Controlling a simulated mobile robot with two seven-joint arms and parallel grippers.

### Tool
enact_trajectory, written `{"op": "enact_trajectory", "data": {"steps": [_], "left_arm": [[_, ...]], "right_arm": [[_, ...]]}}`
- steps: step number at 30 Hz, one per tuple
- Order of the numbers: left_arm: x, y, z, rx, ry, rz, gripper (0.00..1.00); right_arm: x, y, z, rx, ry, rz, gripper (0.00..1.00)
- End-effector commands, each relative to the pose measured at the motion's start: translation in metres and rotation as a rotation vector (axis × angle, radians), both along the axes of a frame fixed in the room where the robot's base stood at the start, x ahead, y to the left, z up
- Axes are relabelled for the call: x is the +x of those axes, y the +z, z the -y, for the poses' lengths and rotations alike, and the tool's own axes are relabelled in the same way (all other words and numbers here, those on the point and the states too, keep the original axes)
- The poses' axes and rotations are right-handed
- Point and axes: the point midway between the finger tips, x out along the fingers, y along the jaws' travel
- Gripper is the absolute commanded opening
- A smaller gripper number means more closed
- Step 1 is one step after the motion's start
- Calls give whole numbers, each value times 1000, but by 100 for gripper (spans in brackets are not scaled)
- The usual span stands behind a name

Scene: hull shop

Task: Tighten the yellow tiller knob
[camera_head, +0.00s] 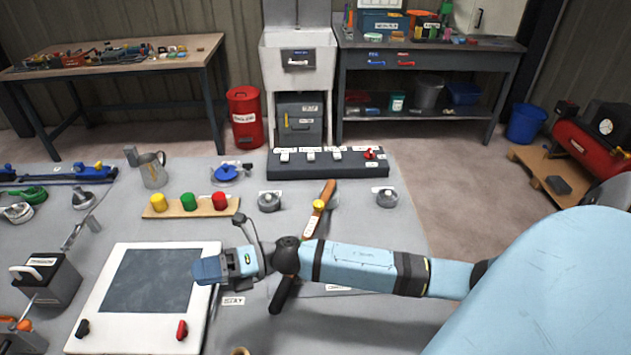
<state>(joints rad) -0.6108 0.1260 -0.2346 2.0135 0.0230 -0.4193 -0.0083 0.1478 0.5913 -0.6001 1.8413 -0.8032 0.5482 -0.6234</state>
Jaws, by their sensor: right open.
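The yellow tiller knob (319,204) sits on a wooden tiller (328,189) that slants across the grey table, right of the middle. My right gripper (206,269) is open, over the right edge of a white-framed board with a dark panel. It is to the left of and nearer than the knob, well apart from it. Whether it touches the board, I cannot tell. My left gripper is not in view.
The white-framed board (211,250) lies at the front left. A wooden strip (171,213) bears yellow, green and red knobs. Grey round fittings (269,201) (387,197) flank the tiller. A dark switch panel (330,169) runs along the table's back edge. A metal jug (153,174) stands at back left.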

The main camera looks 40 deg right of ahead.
Motion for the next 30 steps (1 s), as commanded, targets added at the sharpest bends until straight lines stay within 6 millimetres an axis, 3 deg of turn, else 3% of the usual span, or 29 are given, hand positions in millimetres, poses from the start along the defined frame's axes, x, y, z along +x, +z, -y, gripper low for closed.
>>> {"op": "enact_trajectory", "data": {"steps": [1,5,8,14,18,21,25,30], "left_arm": [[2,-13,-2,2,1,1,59],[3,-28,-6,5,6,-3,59],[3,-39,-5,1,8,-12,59],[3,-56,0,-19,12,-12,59],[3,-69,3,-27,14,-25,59],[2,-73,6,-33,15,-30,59],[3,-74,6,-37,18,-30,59],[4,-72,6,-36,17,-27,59]], "right_arm": [[8,-6,7,-128,81,148,59],[20,-19,36,-455,305,484,59],[35,-31,77,-712,484,694,59],[71,-31,206,-1223,859,930,59],[84,-8,295,-1490,1076,932,59],[85,9,339,-1601,1177,896,59],[84,21,365,-1663,1242,862,59],[83,9,369,-1670,1255,855,59]]}}
